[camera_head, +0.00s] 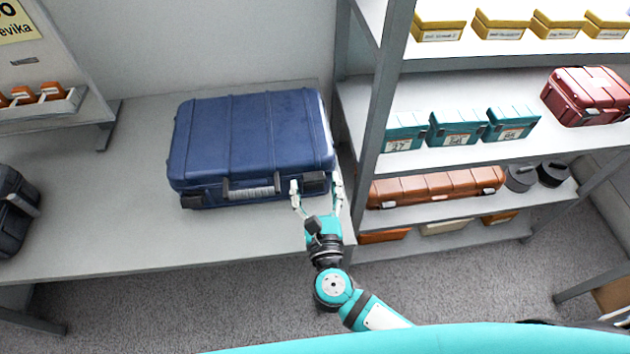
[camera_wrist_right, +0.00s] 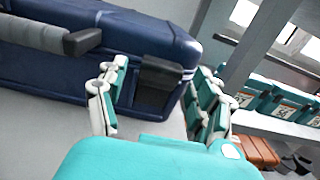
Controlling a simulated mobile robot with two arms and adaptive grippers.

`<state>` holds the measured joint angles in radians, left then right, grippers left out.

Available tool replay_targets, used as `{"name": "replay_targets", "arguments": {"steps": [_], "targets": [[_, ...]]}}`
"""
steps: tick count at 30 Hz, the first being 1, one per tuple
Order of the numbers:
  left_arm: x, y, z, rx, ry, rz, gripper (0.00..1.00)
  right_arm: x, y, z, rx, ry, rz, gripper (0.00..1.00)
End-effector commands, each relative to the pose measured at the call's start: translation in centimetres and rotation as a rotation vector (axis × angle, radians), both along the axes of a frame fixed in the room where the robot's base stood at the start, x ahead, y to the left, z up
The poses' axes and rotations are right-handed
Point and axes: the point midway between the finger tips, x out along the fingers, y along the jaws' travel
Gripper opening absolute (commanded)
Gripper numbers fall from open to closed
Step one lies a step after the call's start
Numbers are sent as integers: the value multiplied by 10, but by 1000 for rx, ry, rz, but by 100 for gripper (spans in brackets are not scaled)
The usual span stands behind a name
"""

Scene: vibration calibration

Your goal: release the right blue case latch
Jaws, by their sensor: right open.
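The blue case (camera_head: 250,135) lies closed on the grey table, its grey handle (camera_head: 250,191) facing me. The right latch (camera_head: 315,183) is a dark block on the front face, near the right corner; it also shows in the right wrist view (camera_wrist_right: 157,84). A similar dark left latch (camera_head: 191,201) sits at the other end of the front. My right gripper (camera_head: 317,190) is open at the right latch, one finger on each side of it in the head view. In the wrist view the latch shows between the open fingers (camera_wrist_right: 155,92). I cannot tell whether they touch it. My left gripper is not in view.
A shelf rack stands close to the right of the case, with its post (camera_head: 384,85) near my right gripper. It holds teal boxes (camera_head: 455,126), a red case (camera_head: 588,95) and an orange case (camera_head: 436,187). A dark case (camera_head: 14,208) sits at the table's left. The table front is clear.

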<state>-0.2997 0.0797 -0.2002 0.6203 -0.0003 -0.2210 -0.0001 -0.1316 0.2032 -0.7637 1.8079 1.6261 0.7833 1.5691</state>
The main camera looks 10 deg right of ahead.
Motion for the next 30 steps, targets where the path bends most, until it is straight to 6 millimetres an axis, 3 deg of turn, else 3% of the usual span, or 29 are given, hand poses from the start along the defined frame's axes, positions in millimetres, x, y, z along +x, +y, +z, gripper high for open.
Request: {"name": "replay_targets", "arguments": {"steps": [11,24,30], "targets": [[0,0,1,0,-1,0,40,6,0,0,0,0,0,67],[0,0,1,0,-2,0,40,6,0,0,-1,0,0,12],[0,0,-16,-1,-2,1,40,6,0,-7,2,-26,0,12]]}}
